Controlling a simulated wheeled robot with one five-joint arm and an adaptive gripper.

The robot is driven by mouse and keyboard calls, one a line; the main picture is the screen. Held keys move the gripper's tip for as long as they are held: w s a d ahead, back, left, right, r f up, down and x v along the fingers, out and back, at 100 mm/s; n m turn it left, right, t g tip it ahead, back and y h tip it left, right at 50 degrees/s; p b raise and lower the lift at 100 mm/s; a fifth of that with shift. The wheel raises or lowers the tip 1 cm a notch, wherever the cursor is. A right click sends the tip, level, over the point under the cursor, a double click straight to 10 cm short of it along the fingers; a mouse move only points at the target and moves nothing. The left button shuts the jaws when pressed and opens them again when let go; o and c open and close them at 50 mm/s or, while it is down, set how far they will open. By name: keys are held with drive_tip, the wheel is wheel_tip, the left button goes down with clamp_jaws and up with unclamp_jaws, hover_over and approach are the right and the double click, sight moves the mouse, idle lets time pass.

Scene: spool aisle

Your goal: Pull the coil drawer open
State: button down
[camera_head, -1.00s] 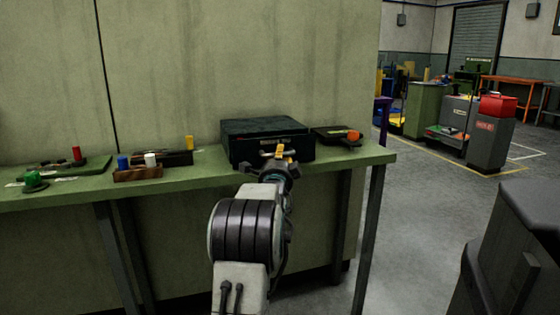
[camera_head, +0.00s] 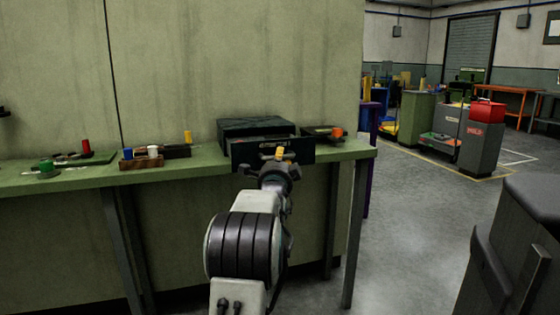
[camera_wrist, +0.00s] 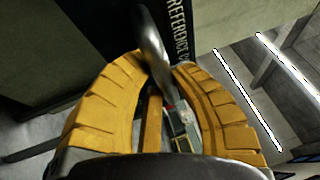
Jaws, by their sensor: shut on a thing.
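The dark coil cabinet (camera_head: 255,126) sits on the green bench, and its drawer (camera_head: 302,152) stands out from the front toward me. In the wrist view the dark drawer front (camera_wrist: 178,28) carries white lettering, partly cut off. A curved metal handle (camera_wrist: 150,42) on it runs down between the yellow fingers of my gripper (camera_wrist: 158,95). My gripper is shut on this handle; it also shows in the head view (camera_head: 279,154), in front of the drawer. The inside of the drawer is hidden.
The green bench (camera_head: 207,171) also holds a wooden block with small spools (camera_head: 141,162) at left, a green spool (camera_head: 46,165), a red spool (camera_head: 86,146) and a dark tray (camera_head: 321,132) with an orange piece at right. Open floor lies right of the bench.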

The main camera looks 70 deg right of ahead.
drive_tip(key=c, duration=1)
unclamp_jaws()
drive_tip(key=shift+v, duration=6)
